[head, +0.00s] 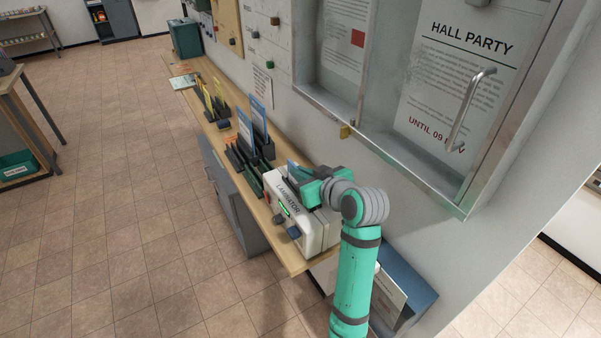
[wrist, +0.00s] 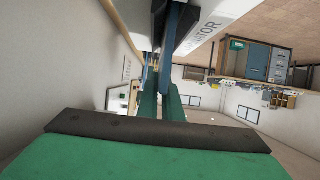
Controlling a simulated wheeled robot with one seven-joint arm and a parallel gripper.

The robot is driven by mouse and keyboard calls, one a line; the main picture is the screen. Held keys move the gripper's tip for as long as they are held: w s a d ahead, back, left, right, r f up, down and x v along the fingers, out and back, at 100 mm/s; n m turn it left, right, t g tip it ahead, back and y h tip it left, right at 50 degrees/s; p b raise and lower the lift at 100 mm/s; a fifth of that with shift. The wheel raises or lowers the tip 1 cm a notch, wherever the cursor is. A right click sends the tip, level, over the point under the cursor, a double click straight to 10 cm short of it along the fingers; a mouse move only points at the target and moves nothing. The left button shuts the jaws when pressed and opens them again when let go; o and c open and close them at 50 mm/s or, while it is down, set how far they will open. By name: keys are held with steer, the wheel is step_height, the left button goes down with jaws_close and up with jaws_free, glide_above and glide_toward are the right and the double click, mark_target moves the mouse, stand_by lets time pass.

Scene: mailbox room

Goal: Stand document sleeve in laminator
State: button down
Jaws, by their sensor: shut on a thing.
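The white laminator (head: 312,231), lettered LAMINATOR, stands at the near end of the wooden wall shelf. It also shows at the top of the wrist view (wrist: 206,22). My gripper (head: 303,190) is over the laminator's top, on the wall side. In the wrist view its two green fingers (wrist: 163,103) are close together. A thin blue document sleeve (wrist: 165,62) is between them, seen almost edge-on beside the laminator. A bit of blue shows by my gripper in the head view (head: 293,169). My gripper and the laminator hide most of the sleeve; I cannot tell whether its lower edge is inside.
Dark file holders (head: 245,152) with upright blue-edged sheets (head: 258,121) stand just beyond the laminator. A glass notice case (head: 410,90) with a handle hangs close on the right. A blue box (head: 408,283) is below the shelf end.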

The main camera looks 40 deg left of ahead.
steer(key=c, duration=1.9)
jaws_free()
steer(key=shift+o, duration=0.2)
steer(key=shift+d, duration=0.1)
steer(key=v, duration=1)
steer(key=shift+s+d+r, duration=0.15)
steer(key=shift+s+d, duration=0.05)
